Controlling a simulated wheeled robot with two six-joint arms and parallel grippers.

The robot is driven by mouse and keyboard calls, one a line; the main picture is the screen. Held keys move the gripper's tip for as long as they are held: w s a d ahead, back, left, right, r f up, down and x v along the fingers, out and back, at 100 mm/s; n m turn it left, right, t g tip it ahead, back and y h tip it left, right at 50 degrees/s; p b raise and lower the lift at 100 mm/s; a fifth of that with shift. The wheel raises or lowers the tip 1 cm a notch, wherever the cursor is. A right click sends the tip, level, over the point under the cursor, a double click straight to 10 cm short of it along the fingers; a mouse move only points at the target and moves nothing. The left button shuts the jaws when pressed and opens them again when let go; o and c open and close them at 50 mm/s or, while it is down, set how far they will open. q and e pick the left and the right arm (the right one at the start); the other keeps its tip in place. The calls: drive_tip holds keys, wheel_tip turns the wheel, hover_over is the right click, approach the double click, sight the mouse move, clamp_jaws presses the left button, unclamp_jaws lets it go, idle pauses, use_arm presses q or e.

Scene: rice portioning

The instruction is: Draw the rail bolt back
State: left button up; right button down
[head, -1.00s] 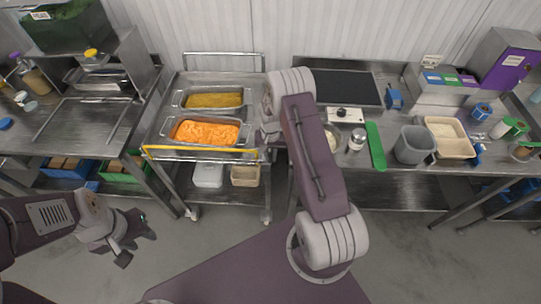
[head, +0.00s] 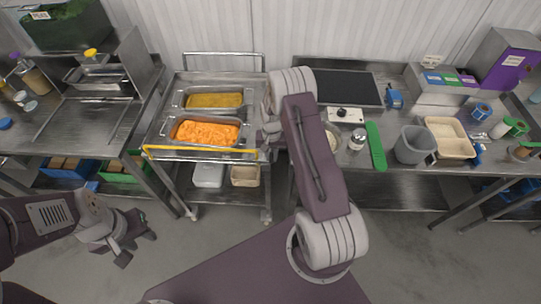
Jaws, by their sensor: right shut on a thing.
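The cart (head: 160,128) stands at centre left with a yellow rail (head: 200,151) along its front edge. The rail bolt is at the rail's right end, too small and covered to make out clearly. My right gripper (head: 266,144) is at that end, partly hidden by my own arm, and is shut on the bolt. My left gripper (head: 137,247) is open and empty over the floor, in front of the cart and to its left.
The cart carries a pan of orange food (head: 206,133) and a pan of yellow food (head: 214,101). Steel counters stand either side. The right one holds a green board (head: 375,147), a grey jug (head: 413,145) and a tan container (head: 450,138). Floor in front is clear.

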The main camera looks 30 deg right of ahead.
drive_tip(key=d, duration=0.1)
drive_tip(key=s+d, duration=0.1)
drive_tip(key=shift+s+d, duration=0.3)
drive_tip(key=shift+d, duration=0.05)
drive_tip(key=c, duration=1.5)
unclamp_jaws()
drive_tip(key=shift+r, duration=0.1)
drive_tip(key=shift+c, duration=0.2)
drive_tip(key=shift+o, duration=0.9)
drive_tip(key=shift+s+a, duration=0.1)
drive_tip(key=shift+a, duration=0.05)
wheel_tip(320, 180, up, 9)
drive_tip(key=b, duration=0.2)
drive_tip(key=shift+b, duration=0.3)
